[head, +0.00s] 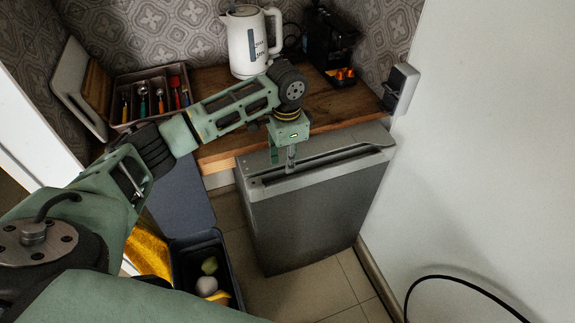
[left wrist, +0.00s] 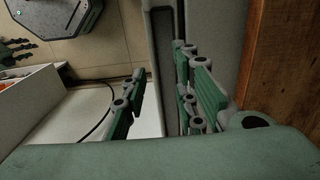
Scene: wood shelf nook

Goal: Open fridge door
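The fridge is a low grey metal unit (head: 312,215) below the wooden counter, with a long dark handle recess along the top of its door. My left gripper (head: 283,160) points down at the left part of this recess. In the left wrist view its fingers (left wrist: 160,68) are apart, with the door's top edge and dark recess (left wrist: 164,58) between them. No firm grip shows, and contact is unclear. The door looks shut, though a small gap could be hidden. A dark green, finger-like part (left wrist: 14,50) at the upper left may be my right gripper; its state is unclear.
A white kettle (head: 248,42), a black coffee machine (head: 328,42) and a cutlery tray (head: 150,97) stand on the counter (head: 335,104). An open dark bin (head: 183,270) with several items stands left of the fridge. A white wall (head: 490,150) is close on the right. Tiled floor (head: 310,292) lies in front.

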